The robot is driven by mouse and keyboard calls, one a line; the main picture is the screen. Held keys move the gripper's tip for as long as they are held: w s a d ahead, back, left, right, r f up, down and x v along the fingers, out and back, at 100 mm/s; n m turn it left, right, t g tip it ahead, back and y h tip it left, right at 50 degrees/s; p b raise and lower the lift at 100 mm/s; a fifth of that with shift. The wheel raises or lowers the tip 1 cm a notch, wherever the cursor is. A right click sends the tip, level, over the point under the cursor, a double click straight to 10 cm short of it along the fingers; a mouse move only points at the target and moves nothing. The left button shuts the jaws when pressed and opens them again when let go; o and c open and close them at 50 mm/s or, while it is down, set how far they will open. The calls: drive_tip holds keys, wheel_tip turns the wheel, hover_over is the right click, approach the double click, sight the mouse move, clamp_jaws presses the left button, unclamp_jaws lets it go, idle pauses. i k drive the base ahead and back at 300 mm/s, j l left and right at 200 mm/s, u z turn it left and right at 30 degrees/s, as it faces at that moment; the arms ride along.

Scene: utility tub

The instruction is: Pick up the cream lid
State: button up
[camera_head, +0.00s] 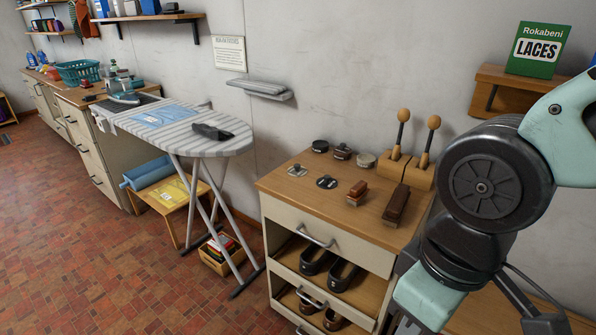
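Two small pale round items on the wooden-topped shoe cabinet (275,184) could be the cream lid, and at this size I cannot tell which. One is a flat pale disc with a small knob (297,171) near the left back edge. The other is a pale-topped round tin (366,160) near the wall. A dark disc with a light spot (327,183) lies in front of the pale disc. My arm fills the right side, to the right of the cabinet and clear of both pale items. My gripper's fingertips cannot be made out.
Dark round tins (320,146) stand at the cabinet's back. Brushes (357,191) lie on its front right, with shoe trees (402,130) upright behind. Shoes (343,275) sit on shelves below. An ironing board (190,135) stands left. The cabinet top's front left is clear.

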sight(296, 170)
drive_tip(key=i+j+z, duration=0.1)
drive_tip(key=i+j, duration=0.15)
drive_tip(key=i+j+z, duration=0.1)
drive_tip(key=j, duration=0.25)
drive_tip(key=i+j+z, duration=0.15)
drive_tip(key=i+j, duration=0.2)
drive_tip(key=i+j+z, duration=0.1)
drive_tip(key=j, duration=0.25)
drive_tip(key=i+j+z, duration=0.1)
drive_tip(key=i+j, duration=0.15)
drive_tip(key=i+j+z, duration=0.1)
drive_tip(key=j, duration=0.4)
drive_tip(key=i+j+z, duration=0.1)
drive_tip(key=i+j, duration=0.15)
drive_tip(key=j, duration=0.15)
drive_tip(key=i+j+z, duration=0.1)
drive_tip(key=j, duration=0.3)
